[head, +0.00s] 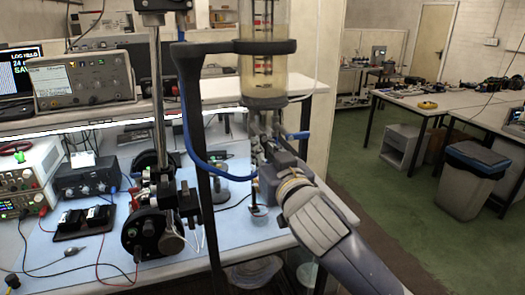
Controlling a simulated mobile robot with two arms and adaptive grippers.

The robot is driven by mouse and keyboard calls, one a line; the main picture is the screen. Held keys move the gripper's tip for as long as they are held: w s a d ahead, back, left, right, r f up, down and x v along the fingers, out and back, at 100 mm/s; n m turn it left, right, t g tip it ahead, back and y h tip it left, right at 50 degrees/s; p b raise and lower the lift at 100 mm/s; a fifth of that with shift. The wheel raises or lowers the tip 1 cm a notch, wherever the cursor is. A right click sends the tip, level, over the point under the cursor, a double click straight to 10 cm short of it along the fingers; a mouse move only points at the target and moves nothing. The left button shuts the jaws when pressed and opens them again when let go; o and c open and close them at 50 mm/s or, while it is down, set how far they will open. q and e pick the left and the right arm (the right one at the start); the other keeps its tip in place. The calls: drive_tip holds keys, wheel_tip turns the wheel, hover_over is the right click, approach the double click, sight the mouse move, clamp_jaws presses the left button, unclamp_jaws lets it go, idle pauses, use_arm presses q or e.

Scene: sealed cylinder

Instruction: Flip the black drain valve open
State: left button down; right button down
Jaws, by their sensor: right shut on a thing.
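The clear sealed cylinder (263,72) with red and black markings stands upright in a dark stand, its dark bottom cap (264,102) at the lower end. My right gripper (264,132) reaches up from the lower right, directly beneath this cap. Its fingers are shut at the fittings under the cylinder, where the black drain valve is. The fingers hide most of the valve, so its handle position cannot be told. A small blue piece (298,136) shows just right of the fingers. My left gripper is not in view.
A blue hose (186,125) runs down the left of the black stand (203,200). Green floor, a bin (470,180) and another table (455,97) lie to the right.

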drive_tip(key=c, duration=1.6)
unclamp_jaws()
drive_tip(key=v, duration=1.2)
